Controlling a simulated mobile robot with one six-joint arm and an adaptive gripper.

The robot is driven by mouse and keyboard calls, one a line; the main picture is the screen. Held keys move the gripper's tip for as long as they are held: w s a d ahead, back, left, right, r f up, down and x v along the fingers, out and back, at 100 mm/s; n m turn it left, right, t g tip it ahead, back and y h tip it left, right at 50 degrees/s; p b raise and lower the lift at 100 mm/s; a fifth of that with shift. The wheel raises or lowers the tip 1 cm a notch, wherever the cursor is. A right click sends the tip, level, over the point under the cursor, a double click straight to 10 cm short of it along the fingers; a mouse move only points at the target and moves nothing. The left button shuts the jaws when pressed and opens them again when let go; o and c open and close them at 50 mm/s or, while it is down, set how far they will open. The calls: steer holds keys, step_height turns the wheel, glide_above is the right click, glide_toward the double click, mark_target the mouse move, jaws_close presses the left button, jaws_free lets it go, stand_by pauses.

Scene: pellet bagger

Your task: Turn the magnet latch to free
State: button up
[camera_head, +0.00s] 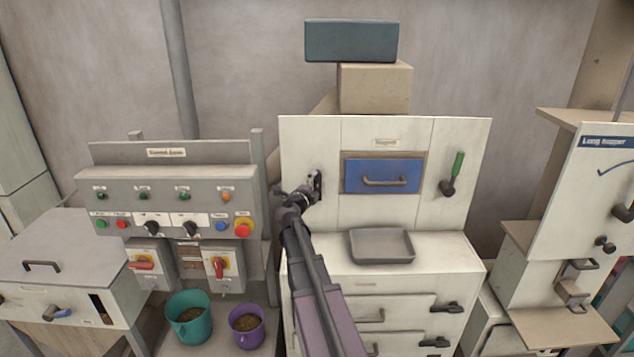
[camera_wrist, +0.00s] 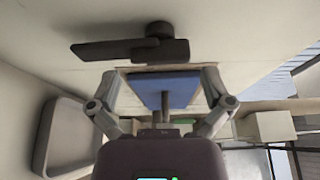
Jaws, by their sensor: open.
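The magnet latch (camera_head: 318,183) is a dark handle on the white cabinet front, left of the blue magnet drawer (camera_head: 367,177). In the head view it stands upright, partly hidden by my gripper (camera_head: 303,193). In the wrist view the latch (camera_wrist: 120,49) has a round pivot, and its long arm reaches left toward the tray side. My gripper (camera_wrist: 161,82) is open and empty there, with its fingers spread and the latch beyond their tips. The blue drawer (camera_wrist: 178,86) and its handle show between the fingers.
A grey tray (camera_head: 381,246) sits on the ledge below the drawer. A green-handled lever (camera_head: 454,173) is to the drawer's right. A control panel (camera_head: 170,195) stands left, with teal (camera_head: 187,306) and purple (camera_head: 238,313) buckets in front of it.

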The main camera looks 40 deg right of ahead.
steer(key=shift+v, duration=1.95)
